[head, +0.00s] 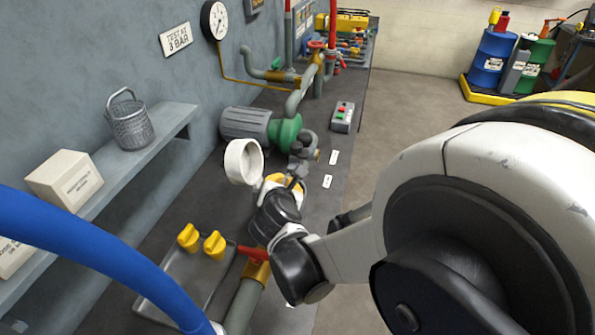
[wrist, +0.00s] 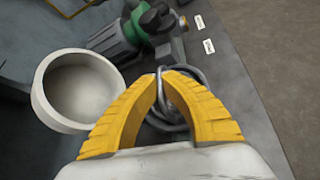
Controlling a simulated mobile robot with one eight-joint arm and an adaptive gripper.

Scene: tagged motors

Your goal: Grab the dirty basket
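A clean-looking grey mesh basket (head: 130,124) with a raised wire handle stands on the wall shelf in the head view. A second, darker basket, seen in part, lies under my gripper in the wrist view; its grey wire handle (wrist: 185,72) loops up at the fingertips. My gripper's yellow fingers (wrist: 160,76) nearly meet at their tips, with the wire between them. In the head view my gripper (head: 289,182) is over the bench, and the darker basket cannot be made out there. A round white open cup-shaped part (head: 243,162) is just left of my gripper; it also shows in the wrist view (wrist: 78,90).
The green-and-grey motor (head: 255,125) and pipework lie beyond my gripper. A red-handled valve (head: 254,255) and a control box (head: 343,117) are on the bench. A white box (head: 64,180) shares the shelf.

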